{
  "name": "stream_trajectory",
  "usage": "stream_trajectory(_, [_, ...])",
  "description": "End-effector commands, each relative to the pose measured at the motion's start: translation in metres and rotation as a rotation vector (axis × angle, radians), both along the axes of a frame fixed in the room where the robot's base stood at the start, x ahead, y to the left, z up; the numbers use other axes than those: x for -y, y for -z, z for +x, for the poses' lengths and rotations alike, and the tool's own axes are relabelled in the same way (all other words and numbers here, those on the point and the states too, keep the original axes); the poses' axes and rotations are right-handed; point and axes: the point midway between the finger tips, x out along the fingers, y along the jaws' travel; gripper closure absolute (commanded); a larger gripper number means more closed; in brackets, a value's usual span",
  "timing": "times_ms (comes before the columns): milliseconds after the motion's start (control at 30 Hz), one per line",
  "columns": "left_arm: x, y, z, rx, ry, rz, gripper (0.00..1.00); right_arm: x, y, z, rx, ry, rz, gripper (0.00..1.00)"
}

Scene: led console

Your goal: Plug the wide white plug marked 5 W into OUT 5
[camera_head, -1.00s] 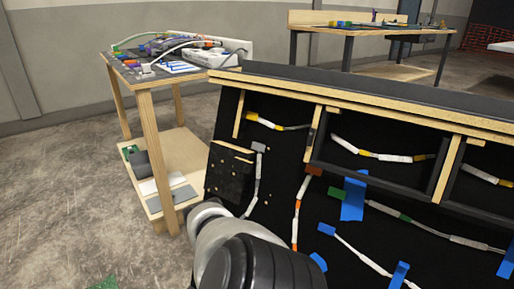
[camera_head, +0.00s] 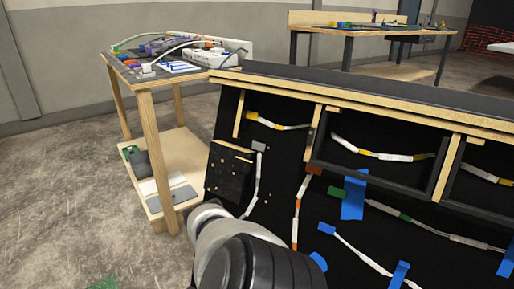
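A black console panel (camera_head: 280,170) with several cables fills the right half. A pale grey-white plug (camera_head: 258,146) on a white cable is near its left edge, beside a black box (camera_head: 229,172); I cannot read any marking on it. Other plugs show in brown (camera_head: 314,170), green (camera_head: 336,193), blue (camera_head: 327,229) and yellow (camera_head: 252,117). No label reading 5 W or OUT 5 is legible. One of my arms rises from the bottom centre in front of the panel's lower left. Neither gripper shows in the picture.
A wooden side table (camera_head: 147,80) at the left holds cables and small parts, with more items on its lower shelf (camera_head: 181,165). Blue tape (camera_head: 353,199) holds cables on the panel. Another workbench (camera_head: 372,32) stands behind. The floor at left is mostly bare.

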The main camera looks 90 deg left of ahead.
Motion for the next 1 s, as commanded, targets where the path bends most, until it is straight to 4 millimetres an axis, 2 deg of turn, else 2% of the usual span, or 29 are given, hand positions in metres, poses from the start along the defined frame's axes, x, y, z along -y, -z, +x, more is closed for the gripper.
stream_trajectory(933, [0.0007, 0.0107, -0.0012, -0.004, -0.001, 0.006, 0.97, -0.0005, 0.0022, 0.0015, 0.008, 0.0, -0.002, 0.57])
stream_trajectory(967, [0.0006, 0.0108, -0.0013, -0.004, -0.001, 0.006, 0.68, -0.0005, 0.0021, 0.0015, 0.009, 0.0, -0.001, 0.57])
stream_trajectory(1000, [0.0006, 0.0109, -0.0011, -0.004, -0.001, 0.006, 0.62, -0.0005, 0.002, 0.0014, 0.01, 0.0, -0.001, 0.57])
